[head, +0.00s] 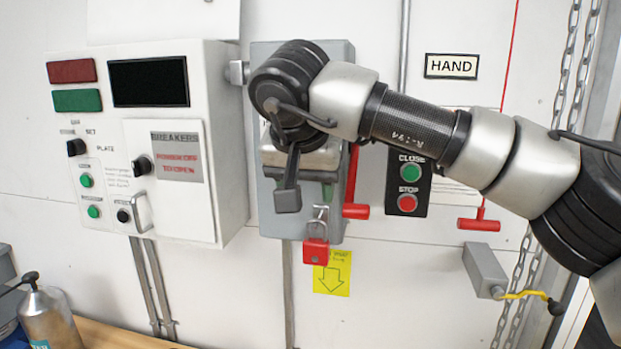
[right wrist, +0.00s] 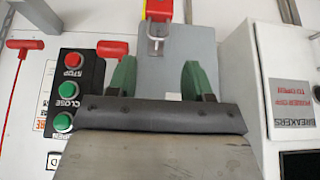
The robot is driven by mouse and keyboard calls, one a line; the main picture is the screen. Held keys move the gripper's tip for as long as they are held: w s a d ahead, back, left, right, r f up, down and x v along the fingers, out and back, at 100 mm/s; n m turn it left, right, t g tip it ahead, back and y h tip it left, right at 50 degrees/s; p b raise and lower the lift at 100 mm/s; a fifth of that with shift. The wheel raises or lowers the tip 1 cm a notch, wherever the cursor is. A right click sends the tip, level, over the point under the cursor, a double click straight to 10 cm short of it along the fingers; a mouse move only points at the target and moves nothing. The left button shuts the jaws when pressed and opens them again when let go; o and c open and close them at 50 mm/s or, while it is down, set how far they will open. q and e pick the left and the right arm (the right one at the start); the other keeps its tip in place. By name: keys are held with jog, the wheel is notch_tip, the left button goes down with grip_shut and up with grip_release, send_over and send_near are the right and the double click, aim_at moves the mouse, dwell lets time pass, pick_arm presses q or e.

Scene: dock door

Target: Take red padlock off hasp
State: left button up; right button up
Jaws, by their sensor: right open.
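The red padlock (head: 315,251) hangs upright by its shackle from the metal hasp (head: 321,213) at the lower edge of the grey switch box (head: 265,215). In the right wrist view, which is upside down, the padlock (right wrist: 158,9) is at the top edge, beyond the fingertips. My right gripper (head: 307,188) is in front of the box, above the padlock, and hides much of the box face. Its green-padded fingers (right wrist: 157,75) are apart with nothing between them. They do not touch the padlock. My left gripper is not in view.
A red lever (head: 355,209) sits at the box's right side. A CLOSE/STOP button station (head: 408,181) is further right. The breaker panel (head: 215,130) projects at left. A yellow tag (head: 332,275) is below the padlock. A spray bottle (head: 48,318) stands at bottom left.

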aim_at(316, 225)
jog(key=p+x, duration=0.2)
jog(key=x, duration=0.7)
jog(key=shift+w+d+p, duration=0.1)
jog(key=shift+d+p, duration=0.05)
jog(key=shift+p, duration=0.25)
jog(key=shift+w+f, duration=0.25)
jog(key=shift+f, duration=0.4)
jog(key=c, duration=0.7)
jog(key=shift+r, duration=0.15)
jog(key=shift+c, duration=0.2)
jog(key=shift+r, duration=0.15)
jog(key=shift+r+p, duration=0.5)
jog(key=shift+p, duration=0.1)
